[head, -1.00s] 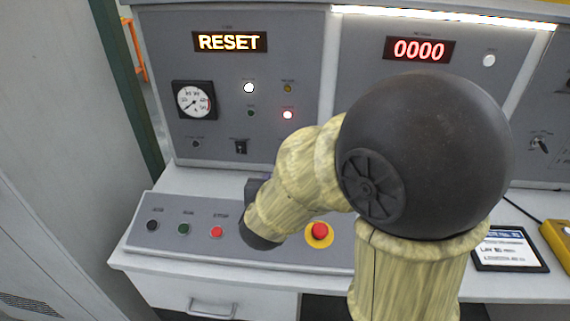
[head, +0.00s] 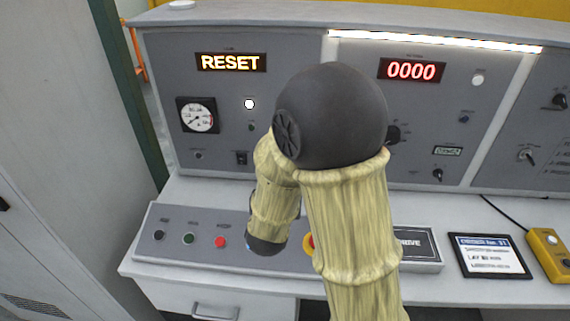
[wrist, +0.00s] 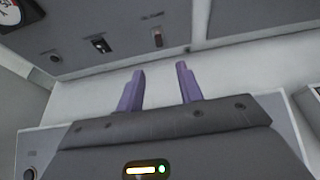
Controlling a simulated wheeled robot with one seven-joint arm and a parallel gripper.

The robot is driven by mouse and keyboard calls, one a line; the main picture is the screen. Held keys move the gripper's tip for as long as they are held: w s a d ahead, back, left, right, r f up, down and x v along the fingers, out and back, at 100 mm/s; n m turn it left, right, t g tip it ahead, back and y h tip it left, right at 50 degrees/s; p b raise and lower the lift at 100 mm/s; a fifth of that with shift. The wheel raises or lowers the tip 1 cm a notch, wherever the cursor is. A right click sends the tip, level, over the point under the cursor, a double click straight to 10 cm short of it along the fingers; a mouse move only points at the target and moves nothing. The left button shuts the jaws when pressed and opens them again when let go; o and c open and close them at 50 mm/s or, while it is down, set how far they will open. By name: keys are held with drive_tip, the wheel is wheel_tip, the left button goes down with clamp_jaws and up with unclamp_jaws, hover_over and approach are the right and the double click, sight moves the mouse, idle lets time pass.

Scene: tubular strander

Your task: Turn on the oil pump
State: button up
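In the wrist view a small switch (wrist: 157,38) sits on the lower part of the grey panel, with a blurred label above it that may read oil pump. A black rocker switch (wrist: 100,45) is to its left; it also shows in the head view (head: 241,157). My gripper (wrist: 160,82) shows two purple fingers, apart and empty, below the panel's lower edge, with the first switch seen just beyond the gap. Nothing is touched. In the head view my arm hides my fingers and that switch.
A pressure gauge (head: 198,117) is at the panel's left. The sloped console below has black, green (head: 188,238) and red (head: 220,242) buttons, and a partly hidden emergency stop (head: 308,242). A framed card (head: 489,256) and a yellow box (head: 548,254) lie on the right.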

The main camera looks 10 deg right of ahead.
drive_tip(key=shift+w+p, duration=0.15)
drive_tip(key=shift+p, duration=0.65)
drive_tip(key=p+x, duration=0.1)
drive_tip(key=x, duration=1.3)
drive_tip(key=shift+w+f+p, duration=0.3)
drive_tip(key=shift+w, duration=0.1)
drive_tip(key=shift+a, duration=0.1)
clamp_jaws()
drive_tip(key=shift+a, duration=0.1)
